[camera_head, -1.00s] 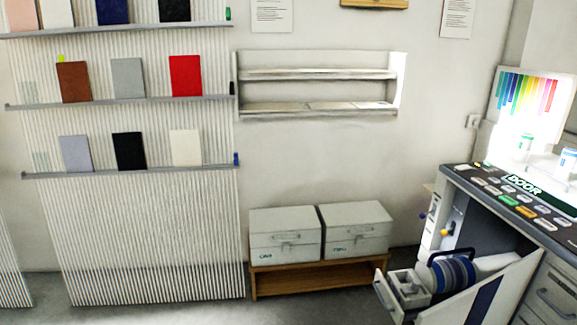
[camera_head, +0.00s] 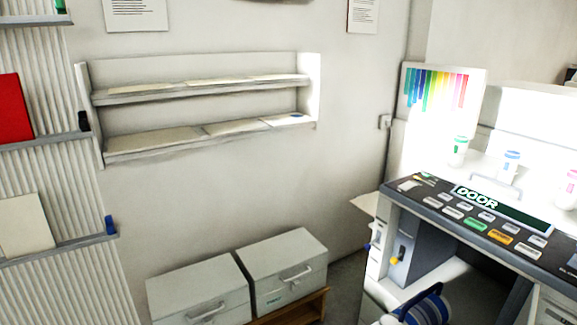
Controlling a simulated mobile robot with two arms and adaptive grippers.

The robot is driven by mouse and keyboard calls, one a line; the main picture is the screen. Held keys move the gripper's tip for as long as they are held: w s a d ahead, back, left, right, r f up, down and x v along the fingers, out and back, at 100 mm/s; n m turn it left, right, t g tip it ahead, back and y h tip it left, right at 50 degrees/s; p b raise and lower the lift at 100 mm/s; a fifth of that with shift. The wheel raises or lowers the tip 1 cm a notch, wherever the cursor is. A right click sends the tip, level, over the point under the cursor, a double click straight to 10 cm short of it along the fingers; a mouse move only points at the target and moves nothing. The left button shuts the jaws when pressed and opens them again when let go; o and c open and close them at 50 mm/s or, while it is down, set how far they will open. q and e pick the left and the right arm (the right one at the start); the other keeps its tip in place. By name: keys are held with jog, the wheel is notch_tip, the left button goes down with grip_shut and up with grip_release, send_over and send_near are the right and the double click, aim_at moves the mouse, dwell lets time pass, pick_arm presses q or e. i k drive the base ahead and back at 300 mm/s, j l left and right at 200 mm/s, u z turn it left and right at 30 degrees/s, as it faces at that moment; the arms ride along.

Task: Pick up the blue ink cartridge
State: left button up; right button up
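A small white cartridge with a blue label or top (camera_head: 511,162) stands upright on the white ledge behind the machine's control panel, at the right of the head view. It looks like the blue ink cartridge, but it is small and washed out by glare. A similar green-marked one (camera_head: 458,151) stands to its left and a pink-marked one (camera_head: 567,188) to its right. Neither of my grippers shows in the head view.
The machine's button panel (camera_head: 480,218) has a sign reading "DOOR". Below it is an open compartment with a blue-striped roll (camera_head: 430,308). Two grey boxes (camera_head: 284,272) sit on a low wooden bench. A white wall shelf (camera_head: 200,142) hangs at left.

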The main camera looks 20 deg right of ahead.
aim_at(507, 171)
jog(key=i+z, duration=0.25)
jog(key=z, duration=0.2)
jog(key=i+z, duration=0.2)
jog(key=z, duration=0.3)
jog(key=i+j+z, duration=0.2)
jog(key=z, duration=0.25)
jog(key=i+j+z, duration=0.2)
jog(key=z, duration=0.25)
jog(key=i+j+z, duration=0.15)
jog(key=j+z, duration=0.15)
jog(key=z, duration=0.2)
